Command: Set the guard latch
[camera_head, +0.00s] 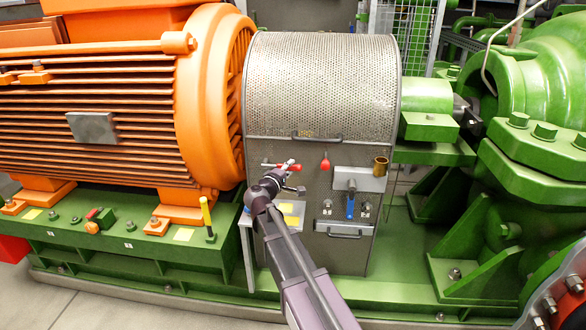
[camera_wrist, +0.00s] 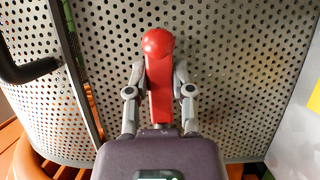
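The guard is a perforated metal cover (camera_head: 320,85) between the orange motor and the green machine. In the wrist view the red handle (camera_wrist: 159,90) has a rounded end and lies between the two grey fingers of my gripper (camera_wrist: 159,75). The fingers appear to press on both its sides.
A black grab handle (camera_head: 318,137) sits above the red handles, and its dark bar shows in the wrist view (camera_wrist: 25,72). A grey bracket with a blue handle (camera_head: 350,207) and a brass cup (camera_head: 381,166) are at right. A yellow lever (camera_head: 206,215) stands at left.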

